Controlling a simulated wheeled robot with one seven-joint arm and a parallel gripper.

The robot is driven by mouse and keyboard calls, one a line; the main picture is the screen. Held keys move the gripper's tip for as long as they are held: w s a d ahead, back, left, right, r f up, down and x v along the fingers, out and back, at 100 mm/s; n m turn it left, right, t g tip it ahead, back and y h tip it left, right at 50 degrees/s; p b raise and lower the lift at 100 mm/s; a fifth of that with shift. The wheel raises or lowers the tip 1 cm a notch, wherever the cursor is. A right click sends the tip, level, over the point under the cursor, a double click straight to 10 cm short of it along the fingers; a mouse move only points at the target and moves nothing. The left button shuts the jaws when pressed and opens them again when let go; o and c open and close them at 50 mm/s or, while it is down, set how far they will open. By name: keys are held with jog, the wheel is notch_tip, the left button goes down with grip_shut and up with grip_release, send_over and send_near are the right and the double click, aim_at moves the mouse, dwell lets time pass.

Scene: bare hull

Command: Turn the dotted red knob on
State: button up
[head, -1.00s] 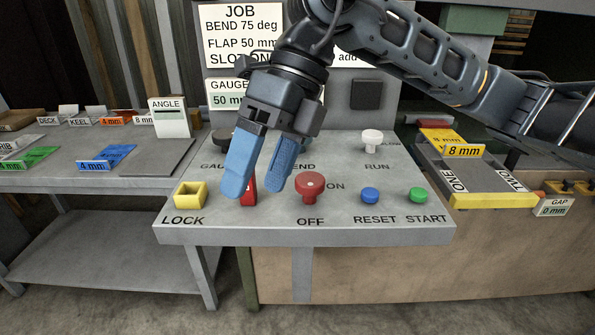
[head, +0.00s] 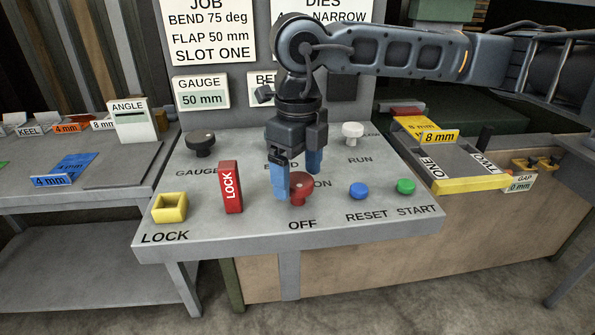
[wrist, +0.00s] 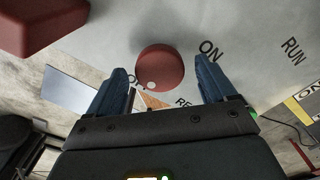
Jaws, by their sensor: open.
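The dotted red knob (head: 303,190) is on the grey sloped panel, between the words OFF and ON. In the wrist view it is a round red cap (wrist: 162,66) with one pale dot near its lower-left rim, on the side of the partly hidden OFF lettering. My gripper (head: 297,180) points down at the knob with its blue fingers open.
A red LOCK block (head: 230,187) stands left of the knob, with a yellow square socket (head: 170,208) beyond it. Blue RESET (head: 358,190) and green START (head: 405,186) buttons are to the right. A black GAUGE knob (head: 201,143) and white RUN knob (head: 352,132) stand behind.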

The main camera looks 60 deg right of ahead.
jog(key=shift+f, duration=0.45)
jog(key=shift+c, duration=0.3)
jog(key=c, duration=1)
